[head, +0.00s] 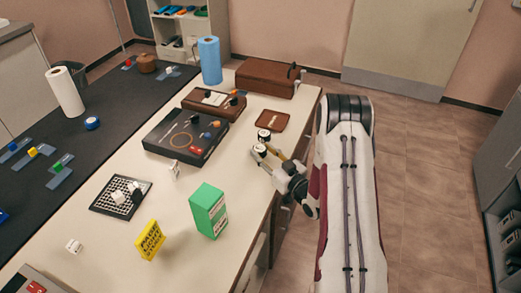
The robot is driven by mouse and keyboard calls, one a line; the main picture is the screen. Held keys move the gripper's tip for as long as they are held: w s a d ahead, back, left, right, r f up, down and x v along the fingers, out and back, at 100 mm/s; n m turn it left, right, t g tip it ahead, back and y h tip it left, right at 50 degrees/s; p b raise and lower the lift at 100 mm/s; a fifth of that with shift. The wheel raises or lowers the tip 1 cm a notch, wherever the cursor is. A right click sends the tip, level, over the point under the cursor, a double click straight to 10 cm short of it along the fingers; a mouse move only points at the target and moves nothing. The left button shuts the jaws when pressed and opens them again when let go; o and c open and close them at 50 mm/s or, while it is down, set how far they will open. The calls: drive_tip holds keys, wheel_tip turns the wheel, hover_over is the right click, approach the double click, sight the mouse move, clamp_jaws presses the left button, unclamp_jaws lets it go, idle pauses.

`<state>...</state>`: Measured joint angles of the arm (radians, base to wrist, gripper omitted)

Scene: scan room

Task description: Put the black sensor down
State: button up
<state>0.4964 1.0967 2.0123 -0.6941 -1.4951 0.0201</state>
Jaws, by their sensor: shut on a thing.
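My gripper (262,144) is over the right part of the white table, just in front of the small brown tray (283,122). Its jaws are shut on a small dark thing, taken as the black sensor, mostly hidden between the pale, dark-capped fingertips. I cannot tell its exact shape or whether it touches the table.
A green box (208,210), yellow sign (150,240) and black grid tray (103,207) stand nearer. Bare tabletop (228,165) lies between.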

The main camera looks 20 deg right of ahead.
sight(264, 153)
drive_tip(key=shift+x, duration=0.95)
drive_tip(key=shift+f, duration=0.2)
drive_tip(key=o, duration=1.2)
drive_tip(key=shift+c, duration=0.2)
drive_tip(key=shift+v, duration=3.9)
